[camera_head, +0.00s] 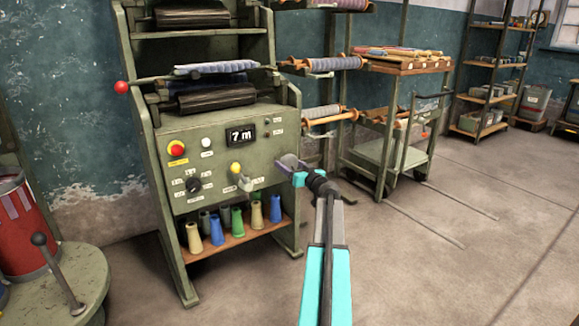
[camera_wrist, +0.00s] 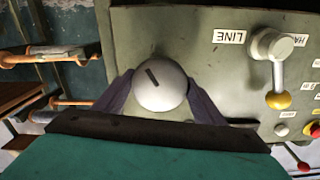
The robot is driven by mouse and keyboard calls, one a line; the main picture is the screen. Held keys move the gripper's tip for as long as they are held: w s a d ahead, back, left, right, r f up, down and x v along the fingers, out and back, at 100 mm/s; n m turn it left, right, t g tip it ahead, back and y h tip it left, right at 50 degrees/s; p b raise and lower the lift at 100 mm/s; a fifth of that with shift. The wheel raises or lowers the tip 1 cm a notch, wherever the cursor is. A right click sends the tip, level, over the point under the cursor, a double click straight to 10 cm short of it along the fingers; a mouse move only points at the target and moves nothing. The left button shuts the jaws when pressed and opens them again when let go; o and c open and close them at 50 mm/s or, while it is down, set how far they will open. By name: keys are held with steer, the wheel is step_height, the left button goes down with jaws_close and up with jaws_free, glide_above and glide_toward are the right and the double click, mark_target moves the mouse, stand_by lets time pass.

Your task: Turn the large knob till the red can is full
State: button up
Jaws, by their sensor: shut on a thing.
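A round pale grey knob (camera_wrist: 162,84) with a dark index line stands on the green machine panel in the wrist view. My gripper (camera_wrist: 163,98) is shut on it, with one purple finger on each side. In the head view my gripper (camera_head: 287,163) is at the right edge of the panel and the knob is hidden or too small to make out. The red can (camera_head: 22,235) stands at the far left, cut by the picture's edge. Pale strips hang over its rim; its fill level cannot be told.
The panel display (camera_head: 240,134) reads 7 m. A lever with a yellow ball (camera_head: 236,168) and a black dial (camera_head: 193,184) are left of my gripper. Coloured cones (camera_head: 217,228) stand on the shelf below. A wooden-topped cart (camera_head: 405,66) is behind right; the right floor is clear.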

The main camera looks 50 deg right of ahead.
steer(key=shift+m, duration=0.3)
steer(key=m, duration=0.4)
steer(key=shift+m, duration=0.3)
steer(key=m+p, duration=0.1)
steer(key=m, duration=0.5)
steer(key=shift+r, duration=0.1)
steer(key=m+p, duration=0.4)
steer(key=m, duration=0.2)
steer(key=shift+r+m, duration=0.1)
steer(key=shift+m, duration=0.2)
steer(key=m+p, duration=0.2)
steer(key=m, duration=0.1)
steer(key=shift+p, duration=0.4)
steer(key=shift+m+p, duration=0.8)
steer(key=shift+m, duration=0.6)
steer(key=o, duration=1.1)
steer(key=shift+c, duration=0.2)
